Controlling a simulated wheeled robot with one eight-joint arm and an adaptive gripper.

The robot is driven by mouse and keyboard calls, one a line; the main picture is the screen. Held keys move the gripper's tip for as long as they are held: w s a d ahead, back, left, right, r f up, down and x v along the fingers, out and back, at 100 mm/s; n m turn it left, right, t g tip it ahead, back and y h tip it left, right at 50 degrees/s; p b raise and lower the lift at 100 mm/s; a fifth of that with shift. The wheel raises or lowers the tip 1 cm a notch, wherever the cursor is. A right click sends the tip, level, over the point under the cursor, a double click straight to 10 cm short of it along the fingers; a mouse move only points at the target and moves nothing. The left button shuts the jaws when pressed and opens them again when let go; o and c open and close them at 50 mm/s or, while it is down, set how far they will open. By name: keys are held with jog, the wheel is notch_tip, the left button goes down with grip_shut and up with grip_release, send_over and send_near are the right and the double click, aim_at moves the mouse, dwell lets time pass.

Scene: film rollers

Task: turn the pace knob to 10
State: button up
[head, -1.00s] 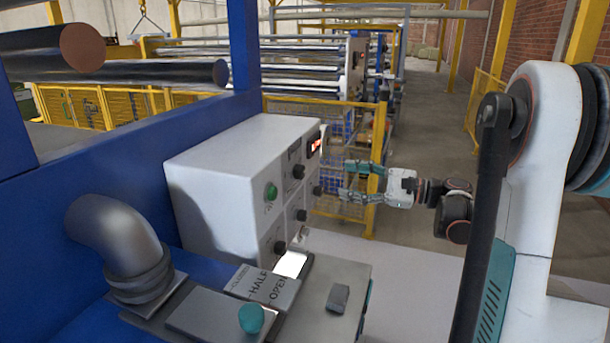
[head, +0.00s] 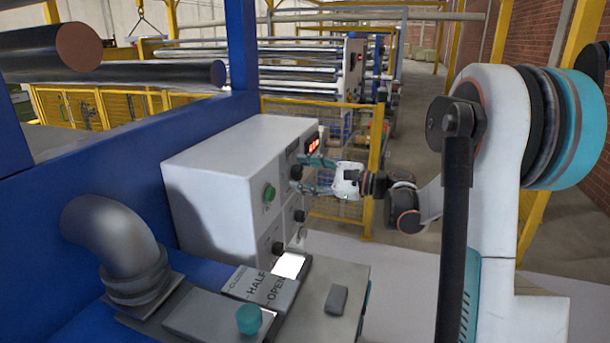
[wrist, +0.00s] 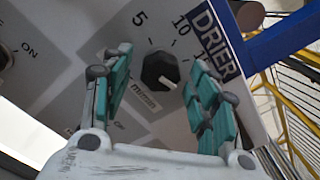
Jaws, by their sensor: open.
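The black knob (wrist: 160,70) with a dial reading 5 and 10 is on the white control box's front face. In the wrist view its pale pointer mark is at its lower right side, away from the 10. A small label below the knob is too blurred to read surely. In the head view a black knob (head: 296,172) sits near my fingertips. My gripper (wrist: 160,60) is open, with one teal-padded finger on each side of the knob. I cannot tell whether either finger touches it. My gripper also shows in the head view (head: 305,178).
The white control box (head: 225,165) also carries a green button (head: 269,193), lower knobs (head: 278,248) and a red lit display (head: 313,144). A DRIER sign (wrist: 212,40) lies close to my right finger in the wrist view. A yellow post (head: 374,180) stands behind my gripper.

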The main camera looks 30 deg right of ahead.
jog(key=c, duration=1.1)
jog(key=shift+o, duration=0.2)
jog(key=shift+n, duration=0.4)
jog(key=n+b, duration=0.1)
jog(key=n, duration=0.2)
jog(key=shift+n, duration=0.4)
jog(key=n, duration=0.5)
jog(key=shift+b, duration=0.4)
jog(key=n, duration=0.5)
jog(key=shift+r+n+b, duration=0.1)
jog(key=shift+n+b, duration=0.2)
jog(key=shift+n, duration=0.1)
jog(key=n, duration=0.4)
jog(key=shift+n, duration=0.4)
